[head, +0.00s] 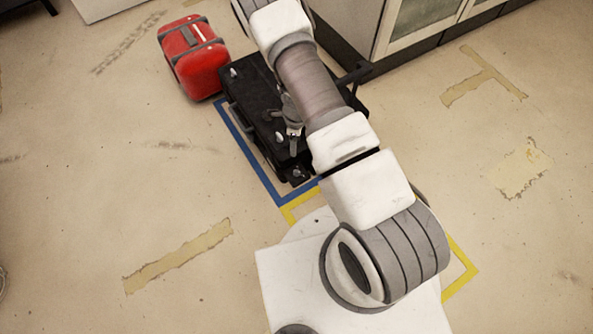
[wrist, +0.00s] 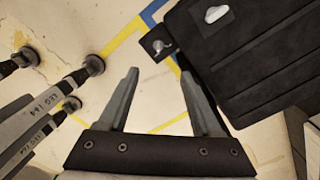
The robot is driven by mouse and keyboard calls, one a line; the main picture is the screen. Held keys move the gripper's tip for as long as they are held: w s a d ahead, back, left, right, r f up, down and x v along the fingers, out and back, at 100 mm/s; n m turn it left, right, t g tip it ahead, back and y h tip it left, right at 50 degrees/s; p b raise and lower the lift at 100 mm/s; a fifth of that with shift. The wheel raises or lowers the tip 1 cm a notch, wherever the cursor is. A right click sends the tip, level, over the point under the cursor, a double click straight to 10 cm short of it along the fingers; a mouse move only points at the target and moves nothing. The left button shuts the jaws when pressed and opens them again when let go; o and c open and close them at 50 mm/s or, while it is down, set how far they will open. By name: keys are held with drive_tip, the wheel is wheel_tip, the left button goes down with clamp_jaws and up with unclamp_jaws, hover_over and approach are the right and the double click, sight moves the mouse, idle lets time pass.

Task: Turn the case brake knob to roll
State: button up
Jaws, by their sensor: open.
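The black case (head: 262,112) lies on the floor under my arm in the head view, and one end of it fills the upper right of the wrist view (wrist: 255,50). A small black bracket with a silver knob (wrist: 160,46) sticks out at its corner; the same knob shows small in the head view (head: 297,174). I take it to be the brake knob; its markings are too small to read. My gripper (wrist: 158,74) is open and empty, with the knob ahead of its fingertips and apart from them. In the head view my gripper (head: 293,136) is over the case.
A red case (head: 193,58) stands beside the black case. Blue tape (head: 250,150) and yellow tape mark the floor. A cabinet (head: 400,35) stands at the top right. Labelled grey poles with round feet (wrist: 75,80) show at the wrist view's left. The floor at left is largely clear.

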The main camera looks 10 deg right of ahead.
sight(297, 171)
drive_tip(key=f+b, duration=0.2)
drive_tip(key=f, duration=0.4)
drive_tip(key=f+b, duration=0.2)
drive_tip(key=f, duration=0.4)
drive_tip(key=f+b, duration=0.2)
drive_tip(key=f, duration=0.5)
drive_tip(key=shift+s+d+b, duration=0.2)
drive_tip(key=shift+d+b, duration=0.05)
drive_tip(key=shift+b, duration=0.05)
clamp_jaws()
